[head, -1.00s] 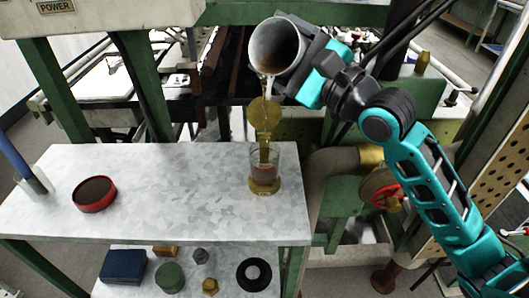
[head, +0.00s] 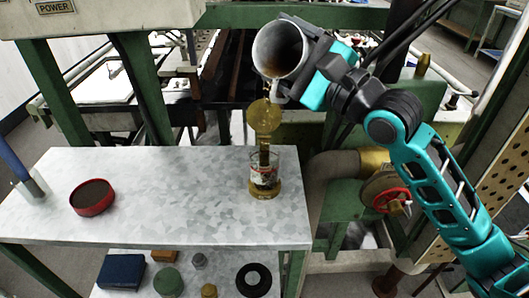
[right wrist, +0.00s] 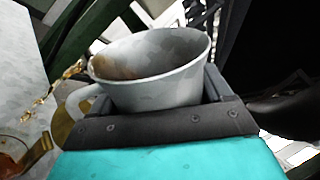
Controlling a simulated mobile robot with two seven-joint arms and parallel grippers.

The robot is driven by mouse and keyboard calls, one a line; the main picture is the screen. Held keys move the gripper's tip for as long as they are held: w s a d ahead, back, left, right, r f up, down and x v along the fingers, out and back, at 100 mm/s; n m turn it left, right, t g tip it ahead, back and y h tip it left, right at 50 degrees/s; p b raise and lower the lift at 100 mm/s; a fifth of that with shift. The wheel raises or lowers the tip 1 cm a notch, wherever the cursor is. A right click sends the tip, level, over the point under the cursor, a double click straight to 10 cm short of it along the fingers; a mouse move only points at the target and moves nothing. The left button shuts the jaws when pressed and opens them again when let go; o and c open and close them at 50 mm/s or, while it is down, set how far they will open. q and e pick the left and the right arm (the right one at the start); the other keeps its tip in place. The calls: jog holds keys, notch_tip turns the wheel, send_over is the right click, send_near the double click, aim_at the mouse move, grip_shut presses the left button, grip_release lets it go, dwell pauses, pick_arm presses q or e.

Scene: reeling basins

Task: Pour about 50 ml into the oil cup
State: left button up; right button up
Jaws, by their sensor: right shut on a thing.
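A grey metal jug (head: 291,45) is held above the shelf in my right gripper (head: 314,62), tilted with its mouth toward the lower left. The gripper is shut on it. Brown liquid shows at its lower lip. The oil cup (head: 264,170) is a clear glass on a brass base, standing upright below the jug's lip, with dark contents. Its round brass lid (head: 264,117) stands raised behind the glass. In the right wrist view the jug (right wrist: 155,85) shows a brown-stained inside, and amber drops (right wrist: 74,69) are in the air at its left. My left gripper is out of view.
The oil cup stands near the right end of the pale shelf (head: 150,195). A red-rimmed round tin (head: 93,197) and a blue-handled tool (head: 20,168) are at the left. A pipe and red handwheel (head: 391,200) lie right of the shelf. The shelf's middle is clear.

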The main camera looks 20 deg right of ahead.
pick_arm(q)
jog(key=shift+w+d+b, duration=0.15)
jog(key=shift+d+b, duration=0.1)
jog(key=shift+b, duration=0.2)
pick_arm(e)
jog(key=shift+r+n, duration=0.2)
jog(key=shift+n, duration=0.2)
dwell(0.4)
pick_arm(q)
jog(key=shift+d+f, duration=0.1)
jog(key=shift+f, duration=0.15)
pick_arm(e)
jog(key=shift+r+n, duration=0.1)
jog(key=shift+n, duration=0.2)
jog(key=m+p, duration=0.1)
jog(key=p, duration=0.1)
jog(key=m+p, duration=0.2)
jog(key=p, duration=0.1)
jog(key=shift+w+d+r+h+p, duration=0.1)
jog(key=shift+r+h+p, duration=0.2)
jog(key=shift+r+h, duration=0.1)
jog(key=shift+w+f+m, duration=0.1)
jog(key=shift+f+m, duration=0.2)
jog(key=shift+f, duration=0.1)
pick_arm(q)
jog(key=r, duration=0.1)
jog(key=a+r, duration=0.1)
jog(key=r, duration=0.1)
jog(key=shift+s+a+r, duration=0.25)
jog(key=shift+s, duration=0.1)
